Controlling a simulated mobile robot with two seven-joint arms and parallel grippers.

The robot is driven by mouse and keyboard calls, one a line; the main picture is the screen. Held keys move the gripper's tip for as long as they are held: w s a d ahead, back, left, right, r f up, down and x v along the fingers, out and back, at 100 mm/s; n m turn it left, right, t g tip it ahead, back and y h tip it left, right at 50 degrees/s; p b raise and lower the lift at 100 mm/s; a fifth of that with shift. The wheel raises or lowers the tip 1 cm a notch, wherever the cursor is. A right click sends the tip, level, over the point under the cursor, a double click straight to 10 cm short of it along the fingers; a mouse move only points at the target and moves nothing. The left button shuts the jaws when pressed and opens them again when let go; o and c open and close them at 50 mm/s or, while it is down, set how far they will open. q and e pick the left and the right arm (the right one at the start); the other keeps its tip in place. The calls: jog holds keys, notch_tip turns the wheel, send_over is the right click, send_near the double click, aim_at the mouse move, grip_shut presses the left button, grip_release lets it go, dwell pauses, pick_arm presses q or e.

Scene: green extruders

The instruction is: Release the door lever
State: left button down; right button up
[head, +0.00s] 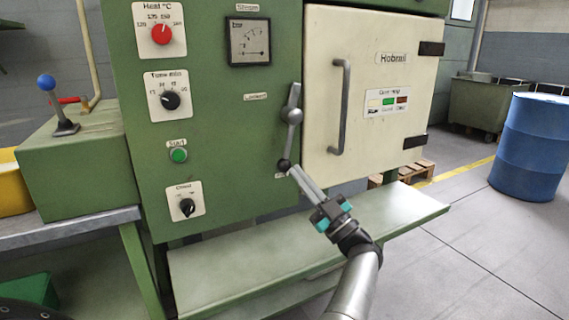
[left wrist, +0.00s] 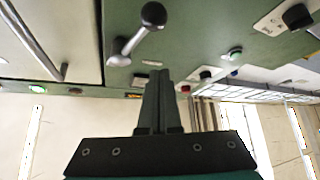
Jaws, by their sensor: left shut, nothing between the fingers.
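The door lever (head: 292,115) is a grey metal handle with a dark ball knob (head: 284,165) at its lower end. It is mounted on the green machine front just left of the cream door (head: 335,80), which looks closed. In the head view the lever hangs nearly upright, knob down. My left gripper (head: 296,172) is shut and empty, its tips by the knob in the picture. In the left wrist view the lever (left wrist: 130,40) and its knob lie beyond the shut fingers (left wrist: 160,72), not between them. I cannot tell whether they touch. My right gripper is not in view.
A grey door handle (head: 341,105) stands out right of the lever. A green shelf (head: 310,245) juts out below. Dials and a green start button (head: 178,155) sit to the left. A blue barrel (head: 538,148) stands on open floor at right.

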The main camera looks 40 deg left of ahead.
pick_arm(q)
jog(key=shift+w+r+v, duration=0.15)
jog(key=shift+v, duration=0.85)
jog(key=shift+w+r+v, duration=0.1)
jog(key=shift+w+v, duration=0.05)
jog(key=shift+v, duration=0.85)
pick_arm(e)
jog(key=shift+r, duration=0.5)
pick_arm(q)
jog(key=shift+d, duration=0.15)
